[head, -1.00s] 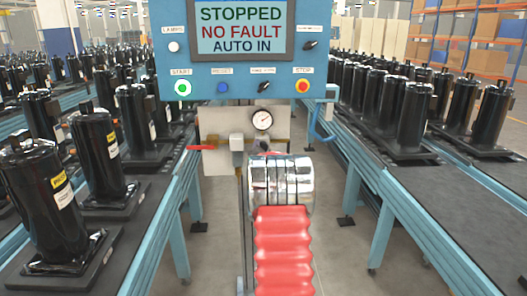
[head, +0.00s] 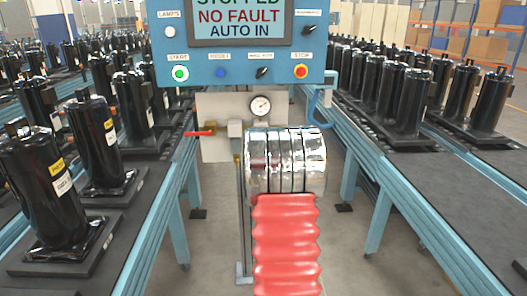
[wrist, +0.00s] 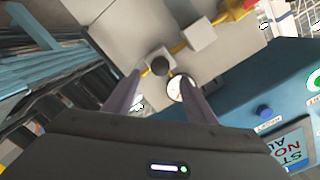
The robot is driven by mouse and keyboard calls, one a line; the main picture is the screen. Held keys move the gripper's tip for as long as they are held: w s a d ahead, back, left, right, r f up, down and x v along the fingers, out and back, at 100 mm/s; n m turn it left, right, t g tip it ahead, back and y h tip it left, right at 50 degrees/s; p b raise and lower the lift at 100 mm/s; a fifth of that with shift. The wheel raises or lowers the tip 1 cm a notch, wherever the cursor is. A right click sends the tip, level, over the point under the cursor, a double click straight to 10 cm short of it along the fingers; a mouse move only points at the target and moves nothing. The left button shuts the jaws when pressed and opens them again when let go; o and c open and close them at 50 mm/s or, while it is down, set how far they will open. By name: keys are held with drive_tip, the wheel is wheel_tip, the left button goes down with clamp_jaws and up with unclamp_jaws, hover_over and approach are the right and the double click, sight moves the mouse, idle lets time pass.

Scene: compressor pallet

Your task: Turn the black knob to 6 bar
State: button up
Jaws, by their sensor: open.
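A round black knob (wrist: 160,65) shows in the wrist view, beside a white dial gauge (wrist: 175,88). My gripper (wrist: 160,77) is open, with its two fingers pointing toward the plate and the knob between their tips in the picture. I cannot tell how far the tips are from the knob. In the head view the gauge (head: 261,106) sits on a pale plate (head: 215,150) under the control panel; its reading is too small to tell. There my own arm hides the knob and the gripper.
The blue control panel (head: 180,45) hangs above the plate, with buttons and small black switches. A red valve handle (head: 200,133) sticks out left. Conveyors with black compressors (head: 40,185) run along both sides. In the wrist view, a grey block (wrist: 200,37) sits on yellow piping.

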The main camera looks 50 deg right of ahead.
drive_tip(key=v, duration=0.5)
drive_tip(key=shift+s+a, duration=0.1)
drive_tip(key=shift+a, duration=0.05)
drive_tip(key=n, duration=0.7)
drive_tip(key=shift+a+f+n+h, duration=0.2)
drive_tip(key=shift+f+n+h, duration=0.15)
drive_tip(key=shift+n+h, duration=0.05)
drive_tip(key=shift+w+d, duration=0.15)
drive_tip(key=shift+w, duration=0.15)
drive_tip(key=x, duration=1.3)
drive_tip(key=shift+w, duration=0.2)
drive_tip(key=shift+d, duration=0.15)
drive_tip(key=shift+c, duration=0.5)
